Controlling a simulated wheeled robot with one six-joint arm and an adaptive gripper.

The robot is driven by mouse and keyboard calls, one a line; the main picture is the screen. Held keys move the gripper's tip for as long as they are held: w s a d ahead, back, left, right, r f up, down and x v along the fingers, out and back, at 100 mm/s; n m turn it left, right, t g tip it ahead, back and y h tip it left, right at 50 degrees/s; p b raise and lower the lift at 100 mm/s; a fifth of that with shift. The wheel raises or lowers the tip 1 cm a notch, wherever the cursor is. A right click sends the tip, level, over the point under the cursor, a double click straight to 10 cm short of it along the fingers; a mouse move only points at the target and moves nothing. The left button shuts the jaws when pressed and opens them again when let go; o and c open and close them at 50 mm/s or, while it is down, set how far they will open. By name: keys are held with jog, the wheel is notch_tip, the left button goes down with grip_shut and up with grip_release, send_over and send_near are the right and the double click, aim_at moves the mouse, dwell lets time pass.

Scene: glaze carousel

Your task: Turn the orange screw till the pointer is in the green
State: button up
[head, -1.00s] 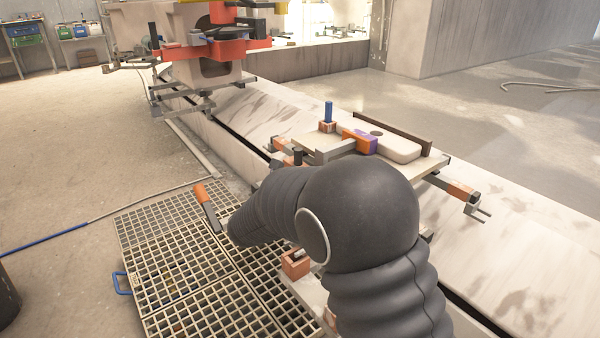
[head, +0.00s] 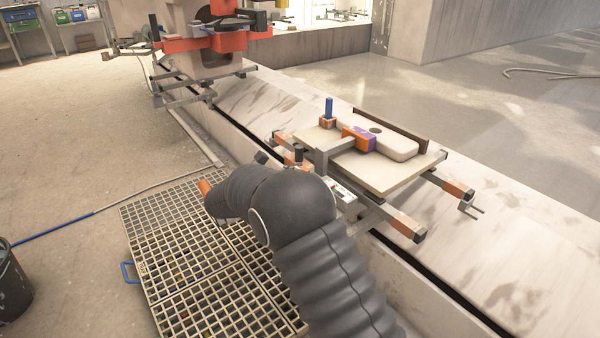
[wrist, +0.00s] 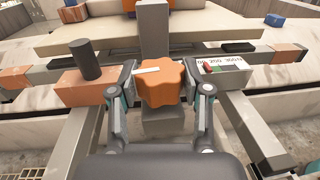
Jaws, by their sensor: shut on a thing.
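The orange screw (wrist: 160,82) has a lobed head with a white mark on its upper left. In the wrist view my gripper (wrist: 160,78) has one finger on each side of it and is shut on it. A white scale (wrist: 220,64) with dark numbers sits just right of the screw. A green band (wrist: 230,68) shows on it, with a small red piece that looks like the pointer at its left; I cannot tell their exact overlap. In the head view the scale (head: 342,192) shows beside my arm, which hides the screw and my gripper.
An orange block with a black peg (wrist: 86,68) stands close left of my gripper. A carriage with a cream board (head: 400,178) sits on the pale rail bed. Floor grating (head: 190,270) lies left, with a dark bucket (head: 12,290) beyond it.

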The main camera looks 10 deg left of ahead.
jog(key=o, duration=1.2)
jog(key=shift+a, duration=0.1)
jog(key=v, duration=1.2)
jog(key=shift+r, duration=0.1)
